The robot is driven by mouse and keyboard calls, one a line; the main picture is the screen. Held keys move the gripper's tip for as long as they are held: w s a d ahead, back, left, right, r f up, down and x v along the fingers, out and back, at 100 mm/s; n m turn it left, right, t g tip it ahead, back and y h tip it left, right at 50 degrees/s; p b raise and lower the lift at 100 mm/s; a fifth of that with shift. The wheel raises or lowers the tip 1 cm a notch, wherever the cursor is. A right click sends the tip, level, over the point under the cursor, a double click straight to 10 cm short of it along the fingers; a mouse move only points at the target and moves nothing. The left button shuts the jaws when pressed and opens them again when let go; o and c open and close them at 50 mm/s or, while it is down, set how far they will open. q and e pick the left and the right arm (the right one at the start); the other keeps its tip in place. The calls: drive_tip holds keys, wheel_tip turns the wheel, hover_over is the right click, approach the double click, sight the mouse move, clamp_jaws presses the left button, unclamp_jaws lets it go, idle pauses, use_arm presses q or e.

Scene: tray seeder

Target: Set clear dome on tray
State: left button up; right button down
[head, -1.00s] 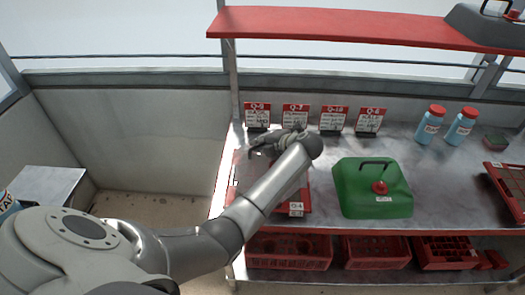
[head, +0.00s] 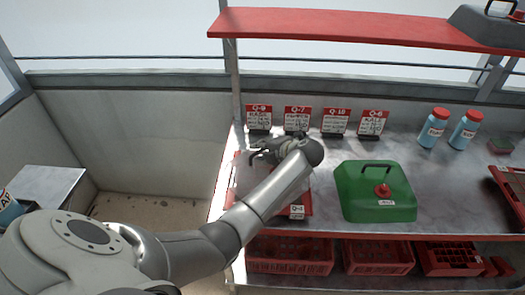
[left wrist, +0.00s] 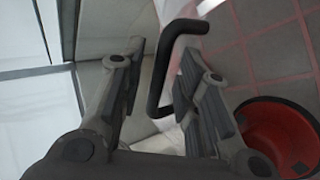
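The clear dome's black handle (left wrist: 160,75) shows in the left wrist view, with its round red knob (left wrist: 278,135) at lower right. Pink grid lines show through its clear body. In the head view the dome is hard to make out beneath my left arm. A red tray (head: 307,203) tagged Q-4 is partly hidden under that arm. My left gripper (head: 268,152) is over the left end of the bench, above the tray area. Its fingers (left wrist: 160,95) stand apart on either side of the handle, with a gap at the left finger. My right gripper is out of view.
A green lid (head: 375,191) sits right of my left arm on the metal bench (head: 330,160). Several label cards, including Q-7 (head: 297,120), stand behind. Blue bottles (head: 433,128) stand at back right. A red shelf (head: 350,24) overhangs; red crates (head: 378,257) sit below.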

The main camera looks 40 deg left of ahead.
use_arm(q)
drive_tip(key=b+v, duration=0.2)
drive_tip(key=v, duration=0.9)
drive_tip(key=shift+s+d+r, duration=0.1)
drive_tip(key=shift+d+r, duration=0.3)
drive_tip(key=shift+d, duration=0.05)
drive_tip(key=shift+a, duration=0.1)
